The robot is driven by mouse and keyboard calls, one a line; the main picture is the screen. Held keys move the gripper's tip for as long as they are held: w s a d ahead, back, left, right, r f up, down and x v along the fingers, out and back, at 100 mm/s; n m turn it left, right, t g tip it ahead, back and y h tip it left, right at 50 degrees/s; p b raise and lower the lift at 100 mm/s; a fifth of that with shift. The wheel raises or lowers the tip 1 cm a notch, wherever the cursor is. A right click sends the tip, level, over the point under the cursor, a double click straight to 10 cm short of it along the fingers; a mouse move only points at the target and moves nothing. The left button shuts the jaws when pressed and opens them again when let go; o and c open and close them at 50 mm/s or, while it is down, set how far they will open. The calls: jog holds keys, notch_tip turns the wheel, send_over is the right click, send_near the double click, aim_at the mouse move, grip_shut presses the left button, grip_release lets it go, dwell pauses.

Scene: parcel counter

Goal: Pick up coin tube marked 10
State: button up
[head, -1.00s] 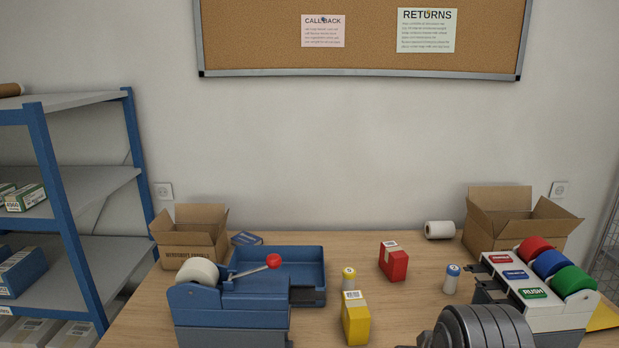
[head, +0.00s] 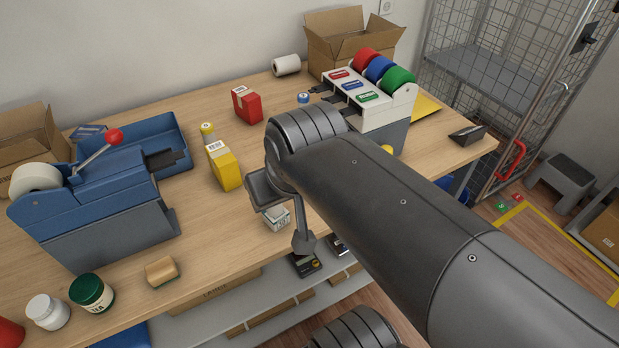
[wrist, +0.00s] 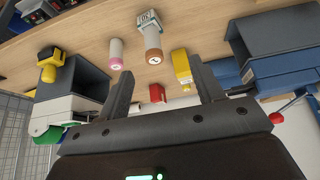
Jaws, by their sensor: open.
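Several coin tubes stand on the counter, but their marks are too small to read, so I cannot tell which is marked 10. The wrist view shows a pink-ended tube (wrist: 116,50) and a brown-ended tube (wrist: 153,44). In the head view a yellow-capped tube (head: 207,129) stands behind the yellow box (head: 224,168), and a blue-capped tube (head: 303,98) stands near the tape dispenser. My gripper (wrist: 160,66) is open and empty; its fingers show no contact with a tube. In the head view my arm hides part of the counter and the pink-ended and brown-ended tubes.
A small white box (head: 277,219) is near the counter's front edge. A red box (head: 246,105) stands farther back. The blue tape machine (head: 110,195) is left, the tape-roll dispenser (head: 372,108) behind my arm.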

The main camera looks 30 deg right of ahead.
jog(key=w+d+f+m+g+h, duration=0.2)
jog(key=w+d+f+m, duration=0.4)
jog(key=w+d, duration=0.55)
jog(key=shift+h, duration=0.3)
jog(key=shift+w+d+r+x, duration=0.1)
jog(key=shift+w+d+x, duration=0.05)
jog(key=shift+x, duration=1.75)
jog(key=shift+w+d+r+x, duration=0.1)
jog(key=shift+x, duration=1.8)
jog(key=shift+w+d+r+x, duration=0.1)
jog(key=shift+w+d+x, duration=0.05)
jog(key=shift+x, duration=1.75)
jog(key=shift+c, duration=0.4)
jog(key=c, duration=1.1)
jog(key=shift+c, duration=0.2)
